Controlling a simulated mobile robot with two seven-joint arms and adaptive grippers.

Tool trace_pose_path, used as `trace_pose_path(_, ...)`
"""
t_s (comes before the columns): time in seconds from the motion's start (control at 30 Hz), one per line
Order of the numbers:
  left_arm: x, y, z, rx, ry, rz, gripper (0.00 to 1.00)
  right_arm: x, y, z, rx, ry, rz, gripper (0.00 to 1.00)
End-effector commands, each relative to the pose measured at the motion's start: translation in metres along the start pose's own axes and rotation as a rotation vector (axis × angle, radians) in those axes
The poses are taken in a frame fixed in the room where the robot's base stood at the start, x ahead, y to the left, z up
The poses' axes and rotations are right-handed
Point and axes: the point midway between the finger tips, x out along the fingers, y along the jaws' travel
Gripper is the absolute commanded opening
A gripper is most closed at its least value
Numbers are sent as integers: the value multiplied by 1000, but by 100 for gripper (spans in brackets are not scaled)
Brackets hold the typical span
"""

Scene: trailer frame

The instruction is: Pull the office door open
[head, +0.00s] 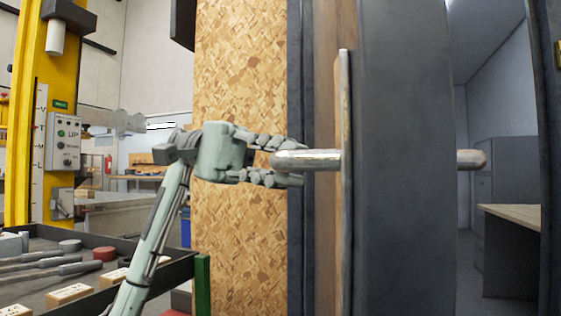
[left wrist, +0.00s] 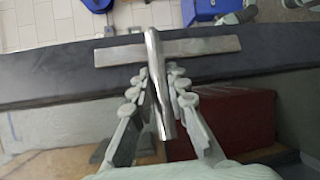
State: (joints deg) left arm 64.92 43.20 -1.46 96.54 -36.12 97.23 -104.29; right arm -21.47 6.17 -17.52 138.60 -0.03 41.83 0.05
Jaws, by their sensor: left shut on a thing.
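The office door (head: 405,180) stands nearly edge-on in the head view, a tall dark slab with a brown face on its left side. A long metal plate (head: 343,190) and a rounded lever handle (head: 305,160) are on that left face. Another handle end (head: 471,159) sticks out on the right side. My left gripper (head: 285,160) is shut on the lever, with one finger above and one below it. In the left wrist view, the lever (left wrist: 157,75) lies between the fingers of my left gripper (left wrist: 160,85). My right gripper is not in view.
A chipboard panel (head: 240,240) stands behind my left gripper. A tool tray (head: 90,265) is at lower left, near a yellow post (head: 55,70) with a control box. Right of the door, a grey room shows with a desk (head: 510,213) and a cabinet (head: 500,165).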

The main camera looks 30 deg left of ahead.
Motion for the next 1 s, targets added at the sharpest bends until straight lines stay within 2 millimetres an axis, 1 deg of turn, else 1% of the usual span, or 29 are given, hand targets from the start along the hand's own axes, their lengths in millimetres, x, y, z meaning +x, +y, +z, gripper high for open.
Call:
trace_pose_path(0.03,0,0,-1,-1,2,2,16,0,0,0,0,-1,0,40)
trace_pose_path(0.2,0,0,-1,-1,1,2,37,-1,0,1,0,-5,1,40)
trace_pose_path(0.47,0,0,0,-1,0,1,37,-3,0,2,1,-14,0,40)
trace_pose_path(0.53,-3,0,0,-1,1,2,37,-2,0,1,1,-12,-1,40)
trace_pose_path(0.67,-18,1,-1,-1,2,3,37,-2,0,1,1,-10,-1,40)
trace_pose_path(0.9,-58,1,0,-1,1,4,37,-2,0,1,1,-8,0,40)
trace_pose_path(1.0,-69,1,0,-1,1,2,37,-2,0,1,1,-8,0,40)
